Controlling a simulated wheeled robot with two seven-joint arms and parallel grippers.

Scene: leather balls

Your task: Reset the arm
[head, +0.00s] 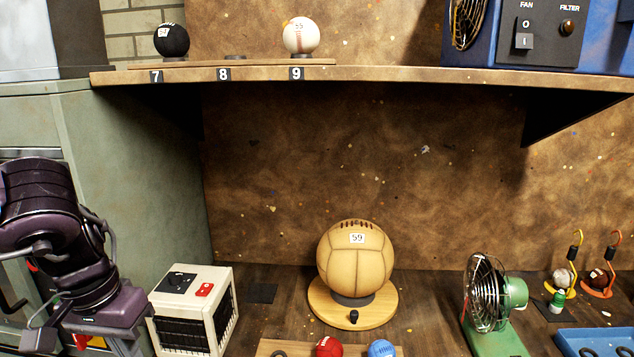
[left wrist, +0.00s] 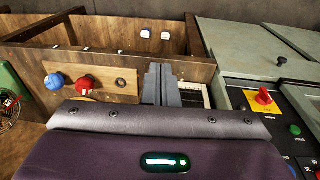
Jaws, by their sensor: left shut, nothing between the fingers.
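My left arm (head: 60,235) comes in at the left of the head view, in front of the grey-green cabinet, with its wrist low beside the cream box. My left gripper (left wrist: 161,84) shows in the left wrist view with its two grey fingers together and nothing between them. It points toward the wooden bin (left wrist: 125,40) and the strip beside the cabinet. My right gripper is in neither view.
A black ball (head: 171,40) and a white ball (head: 301,36) sit on the shelf. A tan ball (head: 355,262) rests on a round stand.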

